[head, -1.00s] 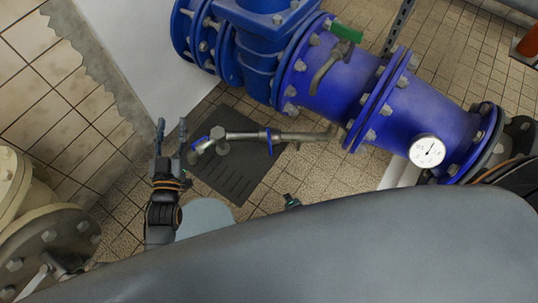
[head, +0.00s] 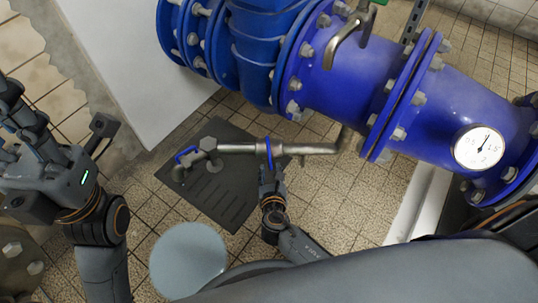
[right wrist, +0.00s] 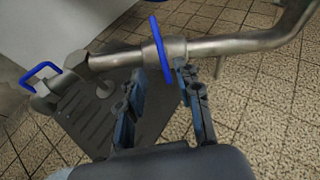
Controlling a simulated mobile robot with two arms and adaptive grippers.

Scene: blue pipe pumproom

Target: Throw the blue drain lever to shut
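A thin blue piece (head: 268,153) stands across the grey drain pipe (head: 310,149); the right wrist view shows it as a flat blue bar (right wrist: 160,50) across the pipe. A second blue handle (head: 186,156) sits at the pipe's left end, also in the right wrist view (right wrist: 41,70). I cannot tell for sure which is the drain lever. My right gripper (head: 268,172) is just below the crosswise bar. In the right wrist view its fingers (right wrist: 163,86) are apart, with the bar's lower end near the gap; contact is unclear. My left gripper (head: 22,115) is at the left, its fingertips unclear.
A large blue flanged pipe (head: 335,85) with a white gauge (head: 479,147) runs behind the drain pipe. A dark drain grate (head: 222,190) lies on the tiled floor. A pale round disc (head: 188,260) is in front.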

